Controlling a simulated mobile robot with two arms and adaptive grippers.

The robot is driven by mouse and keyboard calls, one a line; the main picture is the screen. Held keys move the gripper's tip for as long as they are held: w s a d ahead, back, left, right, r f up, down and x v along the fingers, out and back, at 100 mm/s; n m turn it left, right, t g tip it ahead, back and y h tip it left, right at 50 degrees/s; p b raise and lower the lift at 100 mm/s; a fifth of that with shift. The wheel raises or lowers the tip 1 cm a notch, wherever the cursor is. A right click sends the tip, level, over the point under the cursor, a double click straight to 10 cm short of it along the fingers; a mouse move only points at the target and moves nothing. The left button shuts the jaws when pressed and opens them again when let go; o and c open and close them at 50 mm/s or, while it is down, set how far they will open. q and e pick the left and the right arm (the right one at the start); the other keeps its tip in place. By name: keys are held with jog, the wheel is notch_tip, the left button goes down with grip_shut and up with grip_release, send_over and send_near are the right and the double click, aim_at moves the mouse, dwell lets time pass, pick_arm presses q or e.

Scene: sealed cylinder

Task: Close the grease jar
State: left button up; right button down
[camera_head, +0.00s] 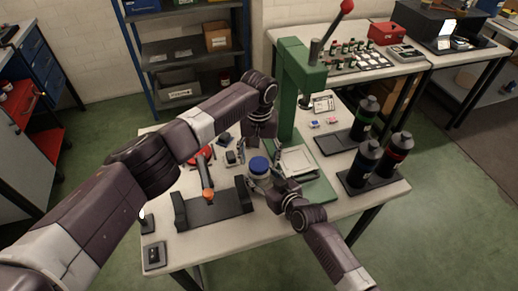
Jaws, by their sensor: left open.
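The grease jar (258,176) is a small pale jar on the table with a blue lid (259,164) on its top. I cannot tell whether the lid is fully seated. My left gripper (261,153) hangs above and just behind the jar, pointing down, its fingers apart and empty. My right gripper (264,183) reaches in from the lower right, with its fingers low beside the jar. Whether they grip it is too small to tell.
A green press (288,95) with a red-knobbed lever stands behind the jar. Dark bottles (367,158) stand on trays at the right. A black cradle (214,208) with an orange-tipped tool (208,194) lies at the left. The table's front right is clear.

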pick_arm(q)
jog(key=shift+f, duration=0.65)
jog(key=c, duration=1.3)
jog(key=m, duration=0.8)
jog(key=o, duration=1.4)
jog(key=shift+c, duration=0.2)
notch_tip(320, 180, up, 12)
